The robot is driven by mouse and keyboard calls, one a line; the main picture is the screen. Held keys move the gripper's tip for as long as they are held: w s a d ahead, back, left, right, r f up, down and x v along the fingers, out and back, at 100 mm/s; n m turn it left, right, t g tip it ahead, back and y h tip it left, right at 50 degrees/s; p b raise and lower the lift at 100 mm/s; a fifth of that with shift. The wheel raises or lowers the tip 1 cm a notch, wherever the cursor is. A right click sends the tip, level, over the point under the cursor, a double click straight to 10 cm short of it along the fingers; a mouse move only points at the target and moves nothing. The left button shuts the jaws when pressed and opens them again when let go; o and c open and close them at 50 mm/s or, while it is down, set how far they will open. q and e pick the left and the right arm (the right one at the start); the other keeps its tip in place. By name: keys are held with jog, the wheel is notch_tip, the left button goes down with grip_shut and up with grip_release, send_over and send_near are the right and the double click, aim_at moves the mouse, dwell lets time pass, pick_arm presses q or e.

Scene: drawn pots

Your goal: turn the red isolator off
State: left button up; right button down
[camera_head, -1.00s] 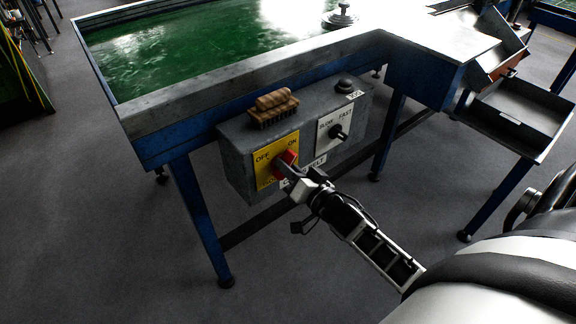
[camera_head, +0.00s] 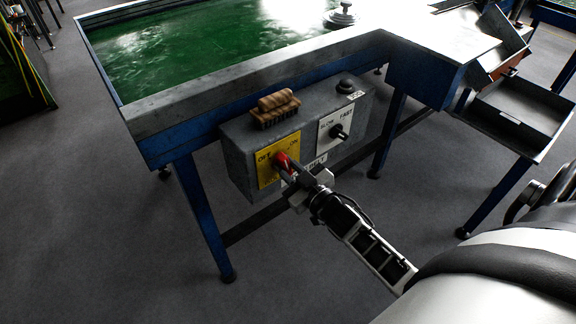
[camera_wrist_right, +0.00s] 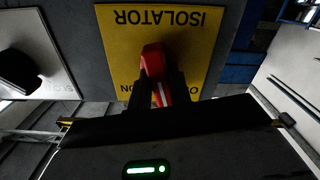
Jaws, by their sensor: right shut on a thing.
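The red isolator knob (camera_head: 281,160) sits on a yellow plate (camera_head: 267,178) marked OFF on the left and ON on the right, on the front of a grey control box. My right gripper (camera_head: 290,170) is shut on the knob. In the right wrist view, upside down, the red knob (camera_wrist_right: 153,62) stands between the dark fingers, its white line pointing roughly between the two marks. My left gripper is not in view.
The grey box (camera_head: 235,152) hangs under the blue-framed bench with the green belt (camera_head: 200,50). A wooden brush (camera_head: 274,108) and a black button (camera_head: 346,86) are on top. A black SLOW/FAST knob (camera_head: 338,131) is right of the isolator. Floor in front is clear.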

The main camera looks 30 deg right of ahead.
jog(key=n, duration=0.5)
jog(key=shift+a+f+n, duration=0.15)
jog(key=shift+n, duration=0.55)
jog(key=c, duration=1.3)
grip_release()
jog(key=shift+s, duration=0.1)
jog(key=s, duration=1)
jog(key=s+d+b, duration=0.1)
jog(key=s, duration=0.4)
jog(key=shift+s+d, duration=0.1)
jog(key=shift+s, duration=0.3)
